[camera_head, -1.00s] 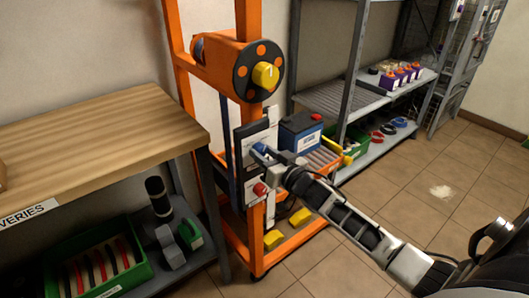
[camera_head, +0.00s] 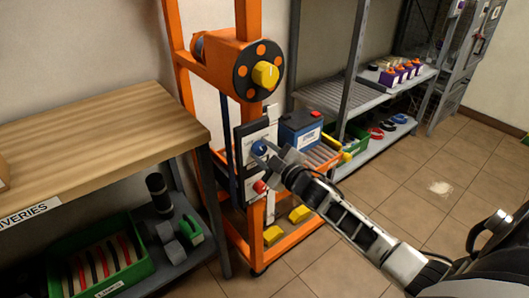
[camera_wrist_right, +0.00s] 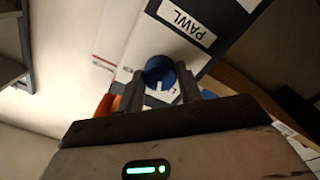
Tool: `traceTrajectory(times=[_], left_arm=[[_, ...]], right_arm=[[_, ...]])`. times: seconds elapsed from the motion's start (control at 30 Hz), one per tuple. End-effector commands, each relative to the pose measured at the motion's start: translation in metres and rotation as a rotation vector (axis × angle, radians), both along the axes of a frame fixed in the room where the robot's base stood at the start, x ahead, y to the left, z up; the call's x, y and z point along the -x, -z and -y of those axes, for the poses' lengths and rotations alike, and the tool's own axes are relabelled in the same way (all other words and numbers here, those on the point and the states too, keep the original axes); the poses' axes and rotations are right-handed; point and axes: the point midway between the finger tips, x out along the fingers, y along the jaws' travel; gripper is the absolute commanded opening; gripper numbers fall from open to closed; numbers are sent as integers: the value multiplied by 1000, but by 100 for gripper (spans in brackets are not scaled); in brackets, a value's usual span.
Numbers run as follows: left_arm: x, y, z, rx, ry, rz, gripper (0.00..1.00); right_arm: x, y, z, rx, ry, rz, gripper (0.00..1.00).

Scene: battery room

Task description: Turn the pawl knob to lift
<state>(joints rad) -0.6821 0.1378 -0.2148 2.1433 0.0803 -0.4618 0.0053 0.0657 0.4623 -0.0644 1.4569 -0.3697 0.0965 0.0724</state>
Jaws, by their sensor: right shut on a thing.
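The blue pawl knob (camera_head: 259,147) sits on the upper panel of the orange lift stand. In the right wrist view the knob (camera_wrist_right: 159,70) shows between my two fingers, beside a white label reading PAWL (camera_wrist_right: 187,22). A white mark shows on its face. My right gripper (camera_head: 264,151) is shut on this knob, and its fingers hide part of it. My left gripper is in neither view.
The orange stand (camera_head: 178,85) carries a yellow knob (camera_head: 265,75) on a black disc, a red knob (camera_head: 260,187) below, and a blue battery (camera_head: 301,132) on rollers. A wooden bench (camera_head: 90,130) stands left, and shelves (camera_head: 385,140) stand behind.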

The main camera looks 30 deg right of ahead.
Motion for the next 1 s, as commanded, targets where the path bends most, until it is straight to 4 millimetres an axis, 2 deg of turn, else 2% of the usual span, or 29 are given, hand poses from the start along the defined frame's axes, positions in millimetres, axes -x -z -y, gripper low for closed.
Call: traceTrajectory(times=[0.2,0.5,1.0], left_arm=[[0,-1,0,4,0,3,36],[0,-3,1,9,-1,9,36],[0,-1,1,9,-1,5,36]], right_arm=[[0,0,0,171,-1,14,13],[0,0,0,324,-1,26,13],[0,0,-1,380,-1,30,13]])
